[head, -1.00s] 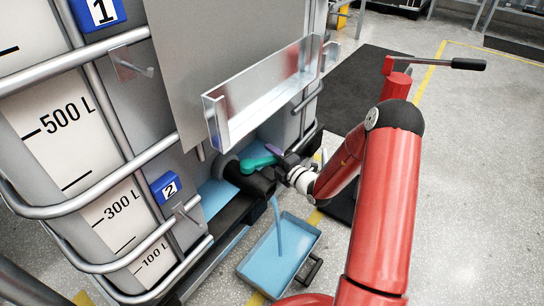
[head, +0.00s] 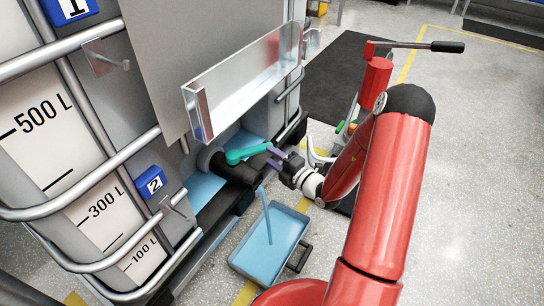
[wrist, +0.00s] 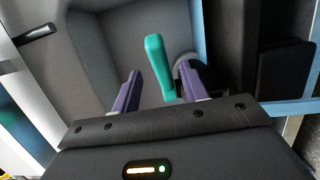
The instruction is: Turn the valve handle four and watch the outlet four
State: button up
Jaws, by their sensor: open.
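The teal valve handle (head: 247,153) sits on a dark outlet pipe (head: 238,170) low on the tank in the head view. A blue stream (head: 266,215) runs from the pipe into a blue tray (head: 240,262) on the floor. My gripper (head: 276,156) is open, its purple fingers at the handle's right end. In the wrist view, the handle (wrist: 158,62) shows between my spread fingers (wrist: 160,88), with gaps at both sides; I cannot tell whether either touches it.
A clear-fronted metal trough (head: 245,80) juts out above the valve. Tubular cage bars (head: 90,195) surround the tank at left. A dark mat (head: 345,75) lies behind, and grey floor is clear at right.

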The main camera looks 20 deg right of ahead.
aim_at(265, 151)
jog(key=y, duration=0.1)
jog(key=n+g+y, duration=0.1)
jog(key=y, duration=0.1)
jog(key=shift+w+d+r+n+g, duration=0.2)
jog(key=shift+w+n+g, duration=0.1)
jog(key=shift+g, duration=0.1)
jog(key=shift+s+d+n+g+y+p, duration=0.1)
jog(key=shift+d+n+g+y+p, duration=0.25)
jog(key=shift+d+n+g+y, duration=0.35)
jog(key=shift+n+g+y, duration=0.4)
jog(key=shift+n+g, duration=0.3)
jog(key=shift+w+x, duration=0.2)
jog(key=shift+x, duration=3.3)
jog(key=shift+d+f, duration=0.15)
jog(key=shift+d, duration=0.05)
grip_shut()
